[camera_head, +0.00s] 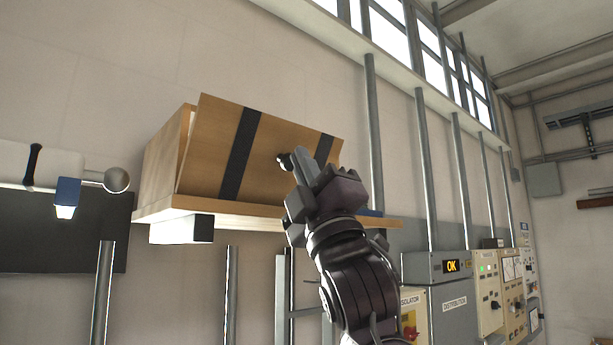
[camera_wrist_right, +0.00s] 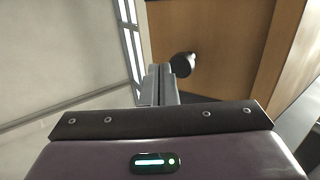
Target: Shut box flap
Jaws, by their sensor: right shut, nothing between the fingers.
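A wooden box (camera_head: 163,162) stands on a wall shelf (camera_head: 245,208). Its front flap (camera_head: 213,135) is a wooden panel with two black straps and a small dark knob (camera_head: 284,161). The flap stands ajar, with a narrow gap along its left edge, wider toward the top. My right gripper (camera_head: 302,164) is in front of the flap, beside the knob, its fingers together and empty. In the right wrist view the closed fingers (camera_wrist_right: 158,84) lie just left of the knob (camera_wrist_right: 182,65); I cannot tell whether they touch. My left gripper is not in view.
Vertical grey pipes (camera_head: 374,130) run up the wall to the right. Control cabinets (camera_head: 455,305) stand at the lower right.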

